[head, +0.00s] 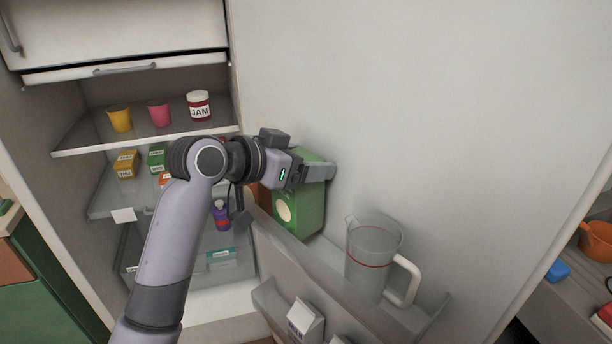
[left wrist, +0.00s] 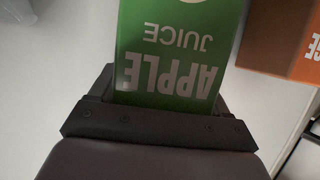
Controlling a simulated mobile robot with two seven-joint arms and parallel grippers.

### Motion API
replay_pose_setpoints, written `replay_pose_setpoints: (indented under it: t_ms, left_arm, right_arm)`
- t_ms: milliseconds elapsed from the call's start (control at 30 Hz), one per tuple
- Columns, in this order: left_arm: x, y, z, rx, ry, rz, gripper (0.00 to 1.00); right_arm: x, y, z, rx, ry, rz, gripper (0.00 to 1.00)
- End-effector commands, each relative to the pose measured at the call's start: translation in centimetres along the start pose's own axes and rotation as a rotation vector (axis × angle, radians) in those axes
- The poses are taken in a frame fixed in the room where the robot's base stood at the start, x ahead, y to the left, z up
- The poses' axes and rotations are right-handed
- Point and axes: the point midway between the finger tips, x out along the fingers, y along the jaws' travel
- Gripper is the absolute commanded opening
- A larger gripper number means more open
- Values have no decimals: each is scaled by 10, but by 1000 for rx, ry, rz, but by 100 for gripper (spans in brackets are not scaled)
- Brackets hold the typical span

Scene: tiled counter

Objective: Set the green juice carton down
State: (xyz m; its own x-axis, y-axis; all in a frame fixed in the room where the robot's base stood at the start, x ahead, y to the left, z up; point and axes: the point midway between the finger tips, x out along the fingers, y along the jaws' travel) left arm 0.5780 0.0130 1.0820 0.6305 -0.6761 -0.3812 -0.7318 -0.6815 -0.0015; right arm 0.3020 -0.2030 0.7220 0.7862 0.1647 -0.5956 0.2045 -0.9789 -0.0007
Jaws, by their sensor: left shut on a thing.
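The green juice carton (head: 308,210) is in the head view, at the fridge door's upper shelf (head: 322,259), left of a clear jug. My left gripper (head: 318,172) is shut on the carton near its top. In the left wrist view the green carton (left wrist: 170,50) fills the space between the fingers, and its "APPLE JUICE" lettering appears upside down. The carton's lower end is at the shelf's front wall; I cannot tell whether it rests on the shelf floor. My right gripper is not in view.
A clear jug (head: 372,259) with a white handle stands right of the carton on the door shelf. An orange carton (left wrist: 282,38) is close beside the green one. A milk carton (head: 304,320) sits lower. Fridge shelves (head: 75,142) with cups and a jam jar are at left.

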Motion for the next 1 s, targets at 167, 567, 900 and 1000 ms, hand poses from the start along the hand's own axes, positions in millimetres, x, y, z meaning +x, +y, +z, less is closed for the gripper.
replay_pose_setpoints:
  t_ms: [167,567,900,1000]
  left_arm:
    - [9,1,21,-3,4,1,0]
    - [16,0,29,0,7,0,0]
    - [18,0,34,-3,-2,1,100]
    - [17,0,33,-2,-1,1,100]
  right_arm:
    - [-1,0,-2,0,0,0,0]
    - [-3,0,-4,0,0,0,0]
    - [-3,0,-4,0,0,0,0]
    - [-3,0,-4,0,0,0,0]
